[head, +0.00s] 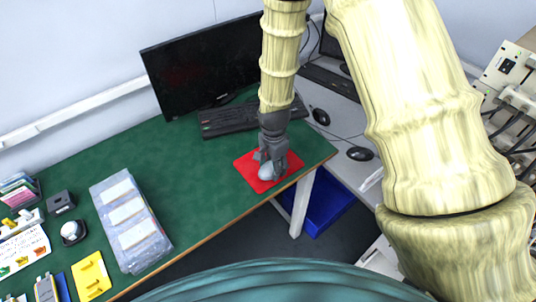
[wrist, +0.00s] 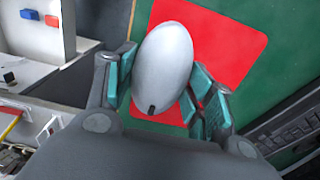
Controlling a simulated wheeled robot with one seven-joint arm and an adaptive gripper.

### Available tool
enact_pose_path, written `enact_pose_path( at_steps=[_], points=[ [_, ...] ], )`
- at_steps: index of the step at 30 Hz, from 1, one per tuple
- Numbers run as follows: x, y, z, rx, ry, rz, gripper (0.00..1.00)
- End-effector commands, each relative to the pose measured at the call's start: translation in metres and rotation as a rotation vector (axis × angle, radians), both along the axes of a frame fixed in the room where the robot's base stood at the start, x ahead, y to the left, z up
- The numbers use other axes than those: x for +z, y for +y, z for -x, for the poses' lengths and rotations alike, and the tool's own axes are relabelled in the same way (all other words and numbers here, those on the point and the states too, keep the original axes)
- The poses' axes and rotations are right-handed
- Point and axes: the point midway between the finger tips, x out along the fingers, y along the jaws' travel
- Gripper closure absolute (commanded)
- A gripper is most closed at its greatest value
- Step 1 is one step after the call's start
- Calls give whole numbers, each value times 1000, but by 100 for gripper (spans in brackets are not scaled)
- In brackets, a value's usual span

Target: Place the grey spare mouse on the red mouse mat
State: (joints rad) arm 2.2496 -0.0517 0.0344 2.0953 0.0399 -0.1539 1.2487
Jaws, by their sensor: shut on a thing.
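The grey spare mouse (wrist: 163,66) is between the fingers of my gripper (wrist: 160,88) in the wrist view. It is a smooth, light grey oval with a small dark mark at its near end. In the head view the mouse (head: 267,171) shows below my gripper (head: 270,158), over the red mouse mat (head: 248,178). The mat lies near the right front corner of the green table; its red surface (wrist: 232,50) surrounds much of the mouse in the wrist view. My gripper is shut on the mouse. Whether the mouse touches the mat I cannot tell.
A black keyboard (head: 228,119) and a monitor (head: 205,65) stand behind the mat. Bagged pouch cells (head: 160,243) lie on the table (head: 190,175) at left. Dark mice (head: 360,154) lie on the grey desk at right. The table edge is close to the mat.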

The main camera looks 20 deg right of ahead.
Motion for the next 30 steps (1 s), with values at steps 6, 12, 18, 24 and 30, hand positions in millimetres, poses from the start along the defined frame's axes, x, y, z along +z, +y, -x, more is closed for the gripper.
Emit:
enact_pose_path(
  at_steps=[6, 12, 18, 24, 30],
  points=[
    [-1, -4, -42, 2, 0, 0, 71],
    [-5, -5, -62, 3, 0, 0, 71],
    [-12, -5, -64, 4, 3, 0, 71],
    [-30, -5, -64, 4, 2, 1, 71],
    [-40, -5, -64, 4, 1, 0, 71]
  ],
)
